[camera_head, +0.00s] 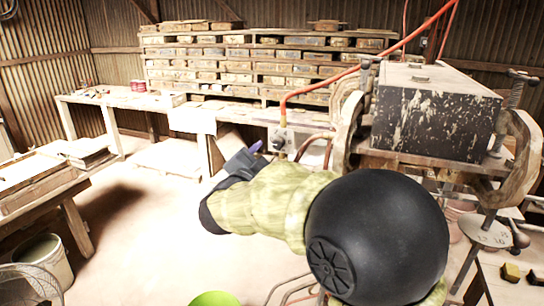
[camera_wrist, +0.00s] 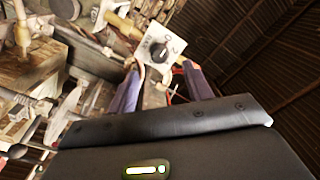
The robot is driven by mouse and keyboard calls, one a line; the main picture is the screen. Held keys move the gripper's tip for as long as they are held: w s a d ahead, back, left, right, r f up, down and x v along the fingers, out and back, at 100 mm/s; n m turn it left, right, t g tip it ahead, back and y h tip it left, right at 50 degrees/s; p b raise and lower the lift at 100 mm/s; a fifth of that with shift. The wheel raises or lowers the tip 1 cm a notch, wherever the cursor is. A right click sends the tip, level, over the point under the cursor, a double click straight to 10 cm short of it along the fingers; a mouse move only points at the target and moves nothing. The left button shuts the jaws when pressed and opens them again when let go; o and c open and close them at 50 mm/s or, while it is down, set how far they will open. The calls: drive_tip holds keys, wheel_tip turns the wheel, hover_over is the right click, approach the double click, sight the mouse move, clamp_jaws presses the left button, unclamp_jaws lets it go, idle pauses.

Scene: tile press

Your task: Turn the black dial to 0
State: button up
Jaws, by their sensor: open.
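The black dial (camera_wrist: 158,53) sits on a white plate (camera_wrist: 151,42) with dark markings, which are too small to read. In the wrist view the dial lies ahead of my gripper (camera_wrist: 161,68), roughly between the lines of its two purple fingers. The fingers are apart and nothing is held between them. In the head view the plate with the small dark dial (camera_head: 278,143) is on the pipework left of the press. My gripper (camera_head: 254,150) is just left of the plate there, partly hidden by my own wrist. I cannot tell any contact with the dial.
The press with its dark, paint-splashed box (camera_head: 436,110) stands right of the dial. An orange pipe (camera_head: 330,80) rises from the plate. A workbench (camera_head: 118,98) and tile shelves (camera_head: 240,65) stand behind.

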drive_tip(key=b+v, duration=0.2)
drive_tip(key=v, duration=0.8)
drive_tip(key=shift+s, duration=0.2)
drive_tip(key=shift+w+a+f, duration=0.1)
drive_tip(key=shift+f, duration=0.05)
drive_tip(key=w+d+f+n+g+y, duration=0.1)
drive_tip(key=d+f+n+g+y, duration=0.15)
drive_tip(key=f+n+y, duration=0.35)
drive_tip(key=w+d+f+n+g+y, duration=0.2)
drive_tip(key=d+f+n, duration=0.2)
drive_tip(key=f, duration=0.5)
drive_tip(key=s+d+f+n+g, duration=0.1)
drive_tip(key=s+d+f+g, duration=0.4)
drive_tip(key=s, duration=0.4)
drive_tip(key=s+d+f+n+g+h, duration=0.1)
drive_tip(key=s+d+f+n+g, duration=0.1)
drive_tip(key=s+d+f+g, duration=0.3)
drive_tip(key=s+d+f, duration=0.3)
drive_tip(key=f, duration=0.1)
drive_tip(key=shift+s+d, duration=0.15)
drive_tip(key=shift+s, duration=0.25)
drive_tip(key=shift+f, duration=0.15)
